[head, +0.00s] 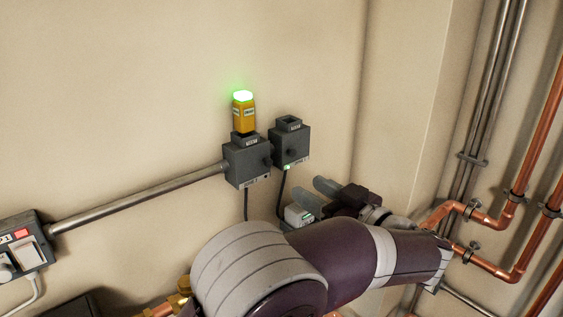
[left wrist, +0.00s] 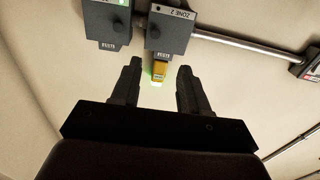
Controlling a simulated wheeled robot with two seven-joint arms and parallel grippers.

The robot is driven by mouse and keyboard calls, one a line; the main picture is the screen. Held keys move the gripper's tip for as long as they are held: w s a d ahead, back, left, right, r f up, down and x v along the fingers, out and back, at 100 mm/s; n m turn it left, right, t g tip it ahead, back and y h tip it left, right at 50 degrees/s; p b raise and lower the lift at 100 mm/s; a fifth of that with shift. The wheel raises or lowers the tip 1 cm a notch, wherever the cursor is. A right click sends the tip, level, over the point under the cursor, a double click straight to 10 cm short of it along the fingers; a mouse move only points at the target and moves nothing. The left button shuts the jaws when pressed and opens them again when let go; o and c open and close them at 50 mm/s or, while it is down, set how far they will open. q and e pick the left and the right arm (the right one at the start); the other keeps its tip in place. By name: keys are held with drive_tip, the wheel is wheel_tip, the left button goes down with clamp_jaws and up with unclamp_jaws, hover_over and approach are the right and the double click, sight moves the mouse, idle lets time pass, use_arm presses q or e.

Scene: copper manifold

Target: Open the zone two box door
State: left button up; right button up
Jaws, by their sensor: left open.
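The zone two box (head: 247,165) is a dark grey wall box with a round knob on its front. A yellow unit with a glowing green top (head: 243,115) stands in the socket above it. In the left wrist view the box (left wrist: 168,36) appears upside down with a "ZONE 2" label, and its front looks shut. My left gripper (head: 322,195) is open, to the right of and below the box in the head view. In the left wrist view its two dark fingers (left wrist: 159,68) stand apart with the yellow unit seen between them, beyond the tips. My right gripper is not in view.
A similar dark box (head: 291,146) with an empty top socket sits right beside it. A metal conduit (head: 140,198) runs left to a switch panel (head: 22,248). Copper pipes (head: 490,215) line the right wall.

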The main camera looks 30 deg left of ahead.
use_arm(q)
drive_tip(key=p, duration=0.3)
approach(270, 162)
drive_tip(key=w+x, duration=0.1)
drive_tip(key=x, duration=0.3)
drive_tip(key=a+p, duration=0.1)
drive_tip(key=a, duration=0.2)
drive_tip(key=shift+w, duration=0.15)
drive_tip(key=shift+a, duration=0.55)
drive_tip(key=shift+w+d+f, duration=0.1)
drive_tip(key=shift+w, duration=0.15)
drive_tip(key=c, duration=0.6)
drive_tip(key=shift+s, duration=0.15)
clamp_jaws()
